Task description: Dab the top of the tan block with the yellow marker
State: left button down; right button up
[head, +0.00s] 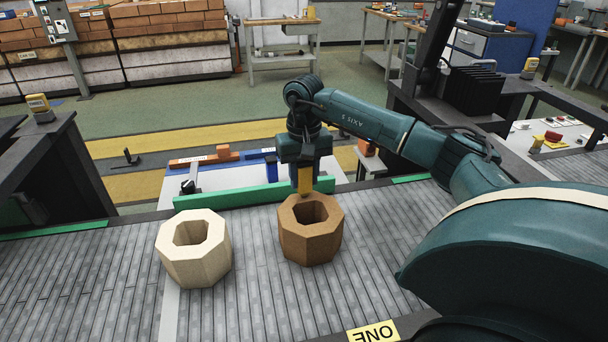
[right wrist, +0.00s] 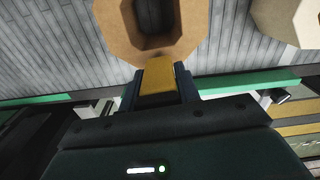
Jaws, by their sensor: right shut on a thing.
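The tan block (head: 312,247), a brown-tan octagonal ring with a hole in its top, stands on the slatted conveyor in the middle of the head view. It also shows at the top of the right wrist view (right wrist: 118,28). My right gripper (head: 304,168) is shut on the yellow marker (head: 305,182) and points down over the block's far rim. The marker (right wrist: 158,80) shows between the fingers in the right wrist view. Its lower end is at or just above the rim; I cannot tell whether they touch. My left gripper is not in view.
A cream octagonal block (head: 203,263) stands left of the tan one, with a gap between. A green rail (head: 230,195) runs along the conveyor's far edge. A yellow label (head: 374,332) lies at the near edge. The conveyor (head: 85,275) is bare at left.

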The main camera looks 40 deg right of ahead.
jog(key=shift+f, duration=0.4)
dwell(0.4)
dwell(0.4)
jog(key=shift+r+p, duration=1.6)
jog(key=shift+r, duration=0.75)
jog(key=shift+r+p, duration=0.55)
jog(key=shift+r, duration=0.6)
